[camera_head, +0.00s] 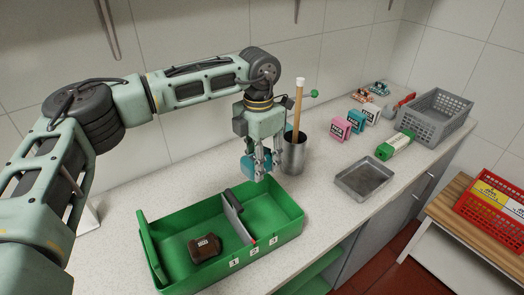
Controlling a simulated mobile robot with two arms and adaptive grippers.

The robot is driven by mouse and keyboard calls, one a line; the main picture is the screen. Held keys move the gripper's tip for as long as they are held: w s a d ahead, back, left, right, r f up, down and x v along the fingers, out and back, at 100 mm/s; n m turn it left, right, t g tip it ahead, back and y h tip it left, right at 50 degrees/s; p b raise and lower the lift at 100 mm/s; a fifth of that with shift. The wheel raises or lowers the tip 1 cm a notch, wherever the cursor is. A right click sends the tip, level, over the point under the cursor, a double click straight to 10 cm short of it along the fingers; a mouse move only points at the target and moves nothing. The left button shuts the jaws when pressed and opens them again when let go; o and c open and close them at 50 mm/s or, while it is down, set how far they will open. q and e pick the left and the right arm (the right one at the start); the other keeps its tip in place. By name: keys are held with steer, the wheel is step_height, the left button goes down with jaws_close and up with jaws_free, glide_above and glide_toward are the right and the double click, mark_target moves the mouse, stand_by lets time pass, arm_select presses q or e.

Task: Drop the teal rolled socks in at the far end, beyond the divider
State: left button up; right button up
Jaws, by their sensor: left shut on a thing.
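My left gripper (263,166) points down and is shut on the teal rolled socks (248,168), which show partly behind its fingers. It holds them above the back of the green box (150,243), near the divider and the far-right compartment. The divider (238,218), a grey panel with a dark handle on top, stands across the box. The compartment beyond it, on the right (272,207), looks empty. A dark brown item with a pale label (204,248) lies in the larger near-left compartment. My right gripper is not in view.
A metal canister (294,158) with a wooden stick stands close to the gripper's right. Farther right are a shallow metal tray (364,181), a green packet (394,146), small pink and teal boxes and a grey crate (435,118). A red crate (492,204) stands on a side bench.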

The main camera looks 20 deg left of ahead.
arm_select(q)
steer(key=f, duration=0.1)
steer(key=s+f+b, duration=0.1)
steer(key=shift+f+b, duration=0.3)
steer(key=shift+f, duration=0.1)
step_height(320, 180, down, 2)
steer(key=shift+w+f+b, duration=0.1)
steer(key=shift+w+b, duration=0.05)
steer(key=shift+b, duration=0.25)
steer(key=shift+f, duration=0.3)
steer(key=o, duration=1.1)
steer(key=shift+o, duration=0.7)
steer(key=shift+r, duration=0.55)
step_height(320, 180, up, 11)
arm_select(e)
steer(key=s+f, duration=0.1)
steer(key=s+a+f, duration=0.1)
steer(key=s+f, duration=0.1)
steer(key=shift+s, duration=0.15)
